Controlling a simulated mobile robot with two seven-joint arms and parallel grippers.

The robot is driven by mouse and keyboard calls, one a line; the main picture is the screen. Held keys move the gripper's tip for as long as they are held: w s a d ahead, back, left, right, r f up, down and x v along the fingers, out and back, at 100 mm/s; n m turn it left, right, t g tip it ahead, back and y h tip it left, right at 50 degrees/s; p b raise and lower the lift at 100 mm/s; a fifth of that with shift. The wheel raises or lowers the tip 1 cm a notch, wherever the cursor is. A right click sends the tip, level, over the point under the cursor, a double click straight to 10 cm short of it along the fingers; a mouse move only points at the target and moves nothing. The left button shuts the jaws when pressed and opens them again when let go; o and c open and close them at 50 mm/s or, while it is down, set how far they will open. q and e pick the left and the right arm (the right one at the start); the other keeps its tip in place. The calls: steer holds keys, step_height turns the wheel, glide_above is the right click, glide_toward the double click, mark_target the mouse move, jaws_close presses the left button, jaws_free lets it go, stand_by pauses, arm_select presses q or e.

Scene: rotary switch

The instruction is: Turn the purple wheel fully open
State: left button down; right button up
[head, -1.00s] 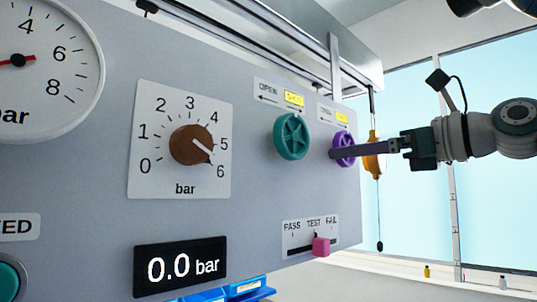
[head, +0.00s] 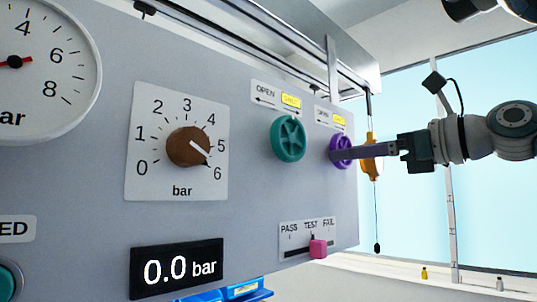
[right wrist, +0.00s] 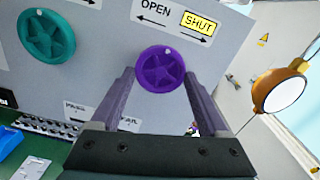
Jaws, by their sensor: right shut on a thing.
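The purple wheel (head: 339,152) is mounted on the right end of the grey panel, partly hidden by my right gripper's finger in the head view. My right gripper (head: 340,153) reaches it from the right. In the right wrist view the purple wheel (right wrist: 161,69) has a star-shaped face with a pale dot near its top, and the fingers of my right gripper (right wrist: 158,74) close on its two sides. The label (right wrist: 176,18) above it reads OPEN at left and SHUT at right, with SHUT on yellow. My left gripper is not in view.
A teal wheel (head: 288,139) sits close left of the purple one. A brown knob (head: 188,147) and a pink slider (head: 318,249) are on the same panel (head: 75,190). The display (head: 178,268) reads 0.0 bar. An orange hanging item (head: 372,160) is just behind my gripper.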

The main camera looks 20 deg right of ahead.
steer(key=shift+a+r+n+b, duration=0.15)
steer(key=shift+n+b, duration=1.85)
steer(key=shift+n, duration=6.95)
steer(key=shift+r+n+b, duration=0.15)
steer(key=shift+n+b, duration=1.85)
steer(key=shift+n, duration=6.95)
steer(key=o, duration=1.2)
steer(key=shift+o, duration=0.2)
steer(key=shift+r, duration=0.1)
